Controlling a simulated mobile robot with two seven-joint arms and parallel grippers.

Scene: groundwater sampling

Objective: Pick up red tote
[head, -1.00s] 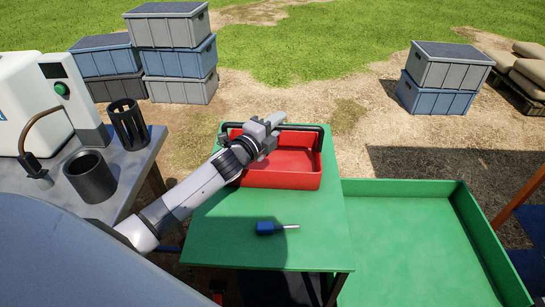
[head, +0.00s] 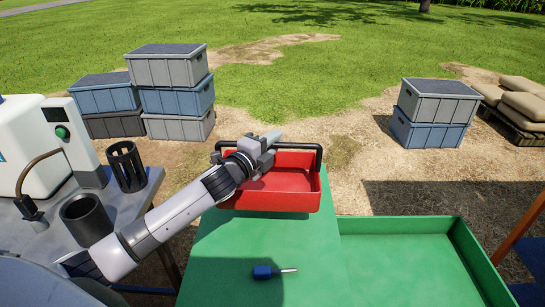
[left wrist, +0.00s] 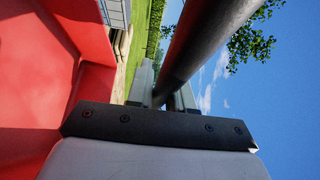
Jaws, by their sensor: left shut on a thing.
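The red tote (head: 268,198) is an open box with a black bar handle (head: 302,146) across its top. It hangs a little above the green table (head: 255,240), roughly level. My left gripper (head: 270,142) is shut on the handle near its middle. In the left wrist view the dark handle bar (left wrist: 190,52) runs between the fingers (left wrist: 160,96), with the red tote wall (left wrist: 35,75) at the left. My right gripper is not in view.
A blue-handled screwdriver (head: 264,272) lies on the green table. A green walled tray (head: 400,260) is at the right. At the left, a grey bench (head: 125,208) holds two dark cylinders (head: 126,166). Stacked crates (head: 170,95) stand on the ground behind.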

